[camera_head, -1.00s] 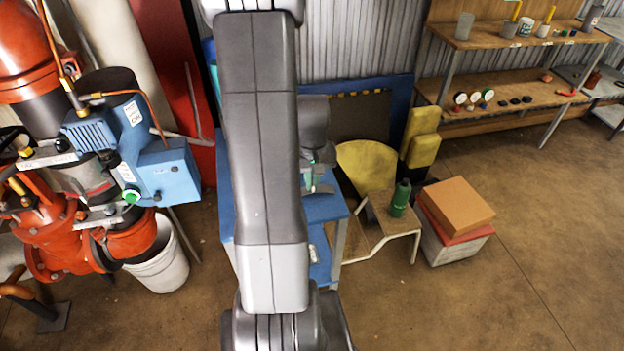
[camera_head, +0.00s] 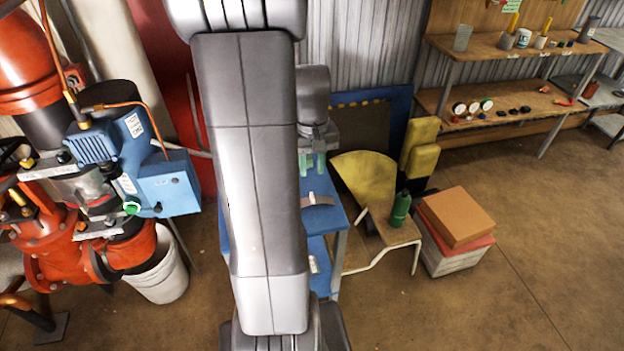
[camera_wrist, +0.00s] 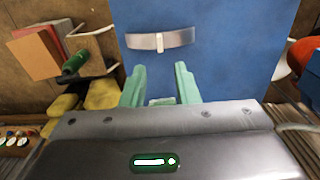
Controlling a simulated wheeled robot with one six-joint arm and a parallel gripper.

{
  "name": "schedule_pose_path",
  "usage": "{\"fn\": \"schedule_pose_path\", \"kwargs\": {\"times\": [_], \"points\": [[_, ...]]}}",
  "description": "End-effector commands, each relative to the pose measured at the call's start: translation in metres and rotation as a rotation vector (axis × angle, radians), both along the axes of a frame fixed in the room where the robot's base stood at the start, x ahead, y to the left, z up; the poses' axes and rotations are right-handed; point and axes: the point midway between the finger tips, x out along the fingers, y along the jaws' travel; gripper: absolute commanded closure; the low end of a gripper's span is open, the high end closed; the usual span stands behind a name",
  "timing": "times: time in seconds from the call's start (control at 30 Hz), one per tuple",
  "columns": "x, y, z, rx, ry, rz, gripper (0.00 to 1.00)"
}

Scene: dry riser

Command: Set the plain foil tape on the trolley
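The blue trolley (camera_head: 325,222) stands beside the yellow-backed chair, partly hidden behind my arm. A curved silver-grey band with a pale label, apparently the foil tape (camera_head: 318,200), lies on its top. In the wrist view the band (camera_wrist: 172,40) rests flat on the blue top (camera_wrist: 235,60), its label near the middle. My gripper (camera_head: 312,163) is above the trolley top, behind the band. In the wrist view its green fingers (camera_wrist: 160,85) are spread and apart from the band. A small pale piece shows between them; I cannot tell what it is.
A chair (camera_head: 392,232) with a green bottle (camera_head: 400,208) stands right of the trolley, beside stacked boxes (camera_head: 456,218). Red pipework with a blue box (camera_head: 165,185) and a white bucket (camera_head: 160,275) are left. A shelf (camera_head: 500,100) holds small items. The right floor is clear.

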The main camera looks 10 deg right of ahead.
Motion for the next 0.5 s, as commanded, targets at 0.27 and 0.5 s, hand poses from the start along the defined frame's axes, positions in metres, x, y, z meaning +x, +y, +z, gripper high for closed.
{"fn": "schedule_pose_path", "kwargs": {"times": [0.27,0.5], "points": [[0.000,0.000,0.026,0.000,0.001,0.000,0.72],[0.000,0.000,0.027,0.000,0.001,0.000,0.72]]}}
